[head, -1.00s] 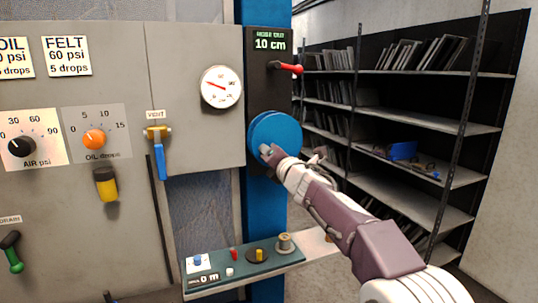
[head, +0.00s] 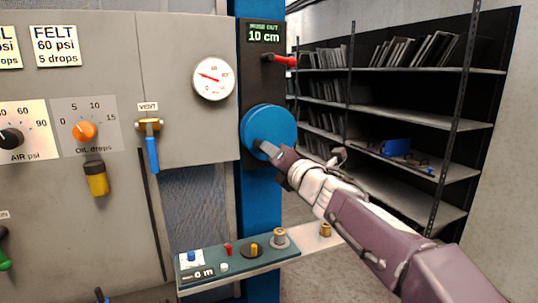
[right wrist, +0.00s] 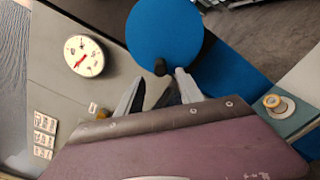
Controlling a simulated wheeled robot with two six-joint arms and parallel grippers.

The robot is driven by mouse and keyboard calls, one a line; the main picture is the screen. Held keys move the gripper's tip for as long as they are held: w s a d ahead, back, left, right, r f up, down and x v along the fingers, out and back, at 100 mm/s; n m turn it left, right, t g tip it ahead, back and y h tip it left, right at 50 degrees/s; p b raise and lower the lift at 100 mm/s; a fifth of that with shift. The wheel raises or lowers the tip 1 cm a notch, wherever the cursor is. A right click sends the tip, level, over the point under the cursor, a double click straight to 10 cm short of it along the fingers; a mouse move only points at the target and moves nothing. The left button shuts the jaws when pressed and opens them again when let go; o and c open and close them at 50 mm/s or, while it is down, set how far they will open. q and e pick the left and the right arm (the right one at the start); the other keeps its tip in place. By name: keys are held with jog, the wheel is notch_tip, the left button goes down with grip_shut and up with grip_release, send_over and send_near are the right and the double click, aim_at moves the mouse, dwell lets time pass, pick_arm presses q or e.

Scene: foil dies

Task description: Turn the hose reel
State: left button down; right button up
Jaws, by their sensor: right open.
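The hose reel (head: 272,122) is a round blue disc on a dark panel on the blue post. Above it a small display (head: 264,36) reads "HOSE OUT 10 cm". My right gripper (head: 263,147) is at the reel's lower face. In the right wrist view the reel (right wrist: 163,30) fills the top middle, with a dark knob (right wrist: 160,67) at its lower edge. The open fingers of my right gripper (right wrist: 160,82) point at the reel, with the knob near and between their tips. I cannot tell if they touch it. My left gripper is not in view.
A red lever (head: 280,60) sticks out above the reel. A gauge (head: 213,79) and a blue-handled vent valve (head: 151,142) are to the left. A narrow shelf (head: 228,270) with small parts juts out below. Dark shelving (head: 400,130) stands behind at right.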

aim_at(273, 134)
jog(key=shift+s+d, duration=0.1)
jog(key=shift+s, duration=0.1)
jog(key=w+a+m+p, duration=0.1)
jog(key=w+m+p, duration=0.1)
jog(key=m+p, duration=0.3)
jog(key=w+m+p, duration=0.2)
jog(key=m+p, duration=0.2)
jog(key=m, duration=0.9)
jog(key=w+a+m+p, duration=0.1)
jog(key=w+m+p, duration=0.2)
jog(key=m, duration=0.6)
jog(key=shift+w+a+f+p, duration=0.1)
jog(key=shift+a+f+p, duration=0.2)
jog(key=shift+p, duration=1.05)
jog(key=shift+w+a, duration=0.2)
jog(key=shift+w, duration=0.2)
